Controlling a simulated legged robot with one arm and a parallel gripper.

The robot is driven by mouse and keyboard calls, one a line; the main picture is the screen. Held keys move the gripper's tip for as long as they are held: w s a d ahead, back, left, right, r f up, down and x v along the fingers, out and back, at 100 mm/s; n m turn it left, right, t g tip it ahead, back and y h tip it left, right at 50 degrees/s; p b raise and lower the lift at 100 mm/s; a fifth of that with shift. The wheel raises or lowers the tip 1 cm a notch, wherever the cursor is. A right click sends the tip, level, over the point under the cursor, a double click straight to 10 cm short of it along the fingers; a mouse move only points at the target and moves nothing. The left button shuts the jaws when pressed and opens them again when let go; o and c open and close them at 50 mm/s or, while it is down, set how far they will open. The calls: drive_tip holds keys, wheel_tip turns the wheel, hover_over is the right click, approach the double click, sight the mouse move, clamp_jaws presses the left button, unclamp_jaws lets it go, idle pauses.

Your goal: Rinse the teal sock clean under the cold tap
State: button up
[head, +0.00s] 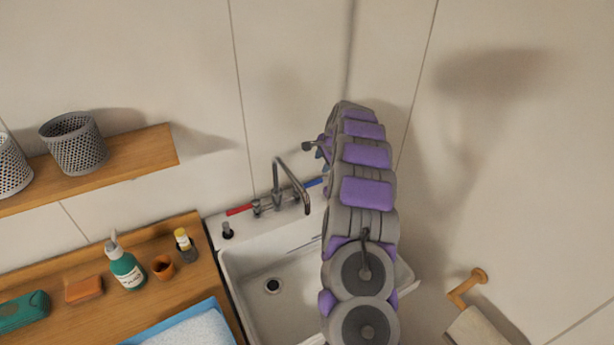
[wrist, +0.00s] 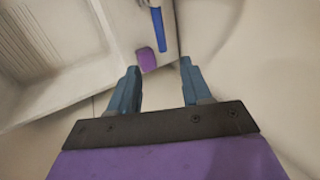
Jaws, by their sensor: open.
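My gripper (wrist: 159,67) is open and empty in the wrist view, its two blue fingers apart near the sink's corner. The blue cold tap handle (wrist: 160,30) lies just beyond the fingertips, not between them; its end also shows in the head view (head: 315,183). The curved grey spout (head: 291,182) hangs over the white sink (head: 249,318). I see no running water. No sock is clearly recognisable; my arm hides the sink's right part. In the head view, the gripper is mostly hidden by the arm.
A red tap handle (head: 239,210) is left of the spout. The wooden counter holds a teal pump bottle (head: 126,272), an orange cup (head: 163,267), an orange block (head: 84,290), a teal item (head: 24,311) and a blue-rimmed tray (head: 215,304). A purple block (wrist: 146,58) sits near the blue handle.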

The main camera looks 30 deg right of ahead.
approach(315, 182)
drive_tip(key=x, duration=0.6)
drive_tip(key=shift+w+d+f, duration=0.1)
drive_tip(key=shift+d+f, duration=0.2)
drive_tip(key=shift+d, duration=0.1)
drive_tip(key=shift+w+f, duration=0.15)
drive_tip(key=shift+f, duration=0.2)
drive_tip(key=shift+w+a+f, duration=0.3)
drive_tip(key=shift+a+f, duration=0.1)
drive_tip(key=shift+a, duration=0.35)
drive_tip(key=shift+f, duration=0.15)
drive_tip(key=shift+d+f, duration=0.15)
drive_tip(key=shift+d, duration=0.4)
drive_tip(key=shift+c, duration=1.4)
drive_tip(key=shift+w+a, duration=0.1)
drive_tip(key=shift+a, duration=0.25)
drive_tip(key=c, duration=0.5)
clamp_jaws()
